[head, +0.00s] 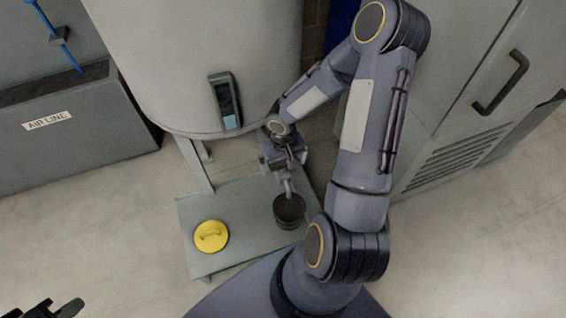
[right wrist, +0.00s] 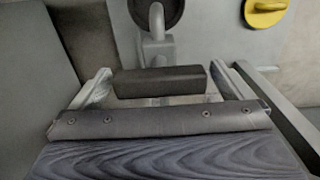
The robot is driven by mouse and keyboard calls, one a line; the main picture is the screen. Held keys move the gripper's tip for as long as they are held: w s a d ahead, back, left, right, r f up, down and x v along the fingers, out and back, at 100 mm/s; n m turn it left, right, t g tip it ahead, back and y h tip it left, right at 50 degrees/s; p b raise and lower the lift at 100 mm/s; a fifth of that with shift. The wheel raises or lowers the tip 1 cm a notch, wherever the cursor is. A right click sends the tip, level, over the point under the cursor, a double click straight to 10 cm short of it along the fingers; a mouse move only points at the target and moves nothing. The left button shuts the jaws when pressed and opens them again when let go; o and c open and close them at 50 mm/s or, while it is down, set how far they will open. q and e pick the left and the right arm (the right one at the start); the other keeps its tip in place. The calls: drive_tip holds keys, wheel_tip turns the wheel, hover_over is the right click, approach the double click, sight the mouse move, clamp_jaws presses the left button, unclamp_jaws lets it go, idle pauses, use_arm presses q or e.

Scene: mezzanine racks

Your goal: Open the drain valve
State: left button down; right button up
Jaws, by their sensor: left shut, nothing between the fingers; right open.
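The drain spout (right wrist: 156,42) is a grey bent pipe; in the head view (head: 288,186) it hangs over a black pot (head: 289,210). A dark block (right wrist: 160,82), apparently the valve's handle, lies crosswise at the near end of the spout. My right gripper (right wrist: 166,76) is open, with one finger at each end of this block; I cannot tell whether they touch it. In the head view this gripper (head: 284,158) is under the tank's front edge and hides most of the valve. My left gripper (head: 48,309) is shut and empty at the bottom left corner, far from the valve.
The big grey tank (head: 200,60) carries a dark gauge (head: 225,101). A yellow lid (head: 211,236) lies on the low grey stand (head: 240,190), left of the pot. A grey box labelled AIR LINE (head: 80,140) stands left, a cabinet (head: 460,90) right. Floor is clear at left.

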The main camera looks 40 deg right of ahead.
drive_tip(key=c, duration=0.9)
drive_tip(key=shift+c, duration=0.2)
drive_tip(key=shift+n, duration=0.3)
drive_tip(key=n, duration=0.3)
drive_tip(key=shift+r+n, duration=0.1)
drive_tip(key=shift+n, duration=0.2)
drive_tip(key=n+p, duration=0.1)
drive_tip(key=n, duration=0.3)
drive_tip(key=shift+n, duration=0.3)
drive_tip(key=n+p, duration=0.1)
drive_tip(key=n, duration=0.3)
drive_tip(key=shift+p, duration=0.35)
drive_tip(key=n+p, duration=0.1)
drive_tip(key=n, duration=0.4)
drive_tip(key=shift+n+p, duration=0.3)
